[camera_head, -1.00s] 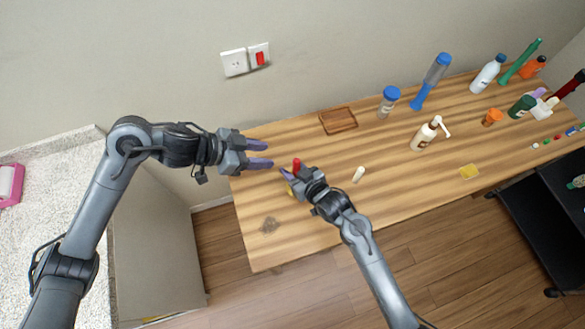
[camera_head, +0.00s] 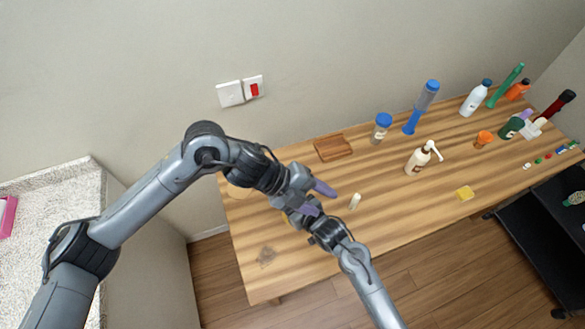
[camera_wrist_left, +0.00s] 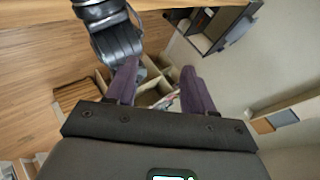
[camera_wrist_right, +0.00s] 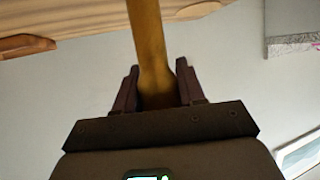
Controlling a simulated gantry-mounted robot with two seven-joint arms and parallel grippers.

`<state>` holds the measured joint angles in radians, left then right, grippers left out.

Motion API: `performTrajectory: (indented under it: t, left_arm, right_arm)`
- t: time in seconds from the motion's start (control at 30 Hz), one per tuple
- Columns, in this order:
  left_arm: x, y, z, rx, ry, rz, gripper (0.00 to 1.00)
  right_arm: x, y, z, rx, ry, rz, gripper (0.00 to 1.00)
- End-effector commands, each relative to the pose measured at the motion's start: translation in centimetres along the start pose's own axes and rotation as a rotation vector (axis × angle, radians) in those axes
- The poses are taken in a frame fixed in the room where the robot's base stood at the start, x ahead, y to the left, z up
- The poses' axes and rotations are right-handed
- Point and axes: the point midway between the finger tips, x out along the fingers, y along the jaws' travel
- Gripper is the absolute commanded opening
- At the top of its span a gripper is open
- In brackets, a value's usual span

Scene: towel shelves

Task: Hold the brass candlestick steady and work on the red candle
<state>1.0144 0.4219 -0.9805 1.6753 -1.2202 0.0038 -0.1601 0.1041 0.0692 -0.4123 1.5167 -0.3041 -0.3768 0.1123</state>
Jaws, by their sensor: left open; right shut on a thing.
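The brass candlestick (camera_wrist_right: 150,45) stands out as a golden stem between the fingers of my right gripper (camera_wrist_right: 160,88) in the right wrist view. That gripper is shut on it. The red candle does not show in any current view; my left gripper covers that area in the head view. My left gripper (camera_head: 326,203) is open, over the table and in front of my right gripper.
A cream candle (camera_head: 354,201) stands on the wooden table (camera_head: 310,252) just right of my grippers. A wooden tray (camera_head: 333,147) lies behind. The table's front left is mostly clear.

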Motion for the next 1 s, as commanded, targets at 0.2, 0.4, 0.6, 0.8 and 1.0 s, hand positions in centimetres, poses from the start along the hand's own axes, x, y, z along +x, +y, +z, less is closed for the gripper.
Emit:
performTrajectory:
  t: [0.2, 0.4, 0.6, 0.8, 1.0]
  left_arm:
    - [3.0, -1.0, -2.2, 0.588, 0.084, 0.120, 0.53]
    - [4.6, -0.6, -2.8, 1.107, 0.188, 0.226, 0.53]
    - [4.9, 0.4, -1.7, 1.600, 0.326, 0.337, 0.53]
    - [3.5, 1.1, 0.9, 2.052, 0.511, 0.451, 0.53]
    - [0.6, 1.2, 4.2, 2.412, 0.734, 0.552, 0.53]
  right_arm:
    - [0.0, 0.0, 0.0, 0.000, -0.001, 0.000, 0.02]
    - [0.0, 0.0, 0.0, 0.000, 0.000, 0.000, 0.02]
    - [0.0, 0.0, 0.0, 0.000, 0.000, 0.000, 0.02]
    - [0.0, 0.0, 0.0, 0.000, 0.000, 0.000, 0.02]
    - [0.0, 0.0, 0.0, 0.000, 0.000, 0.000, 0.02]
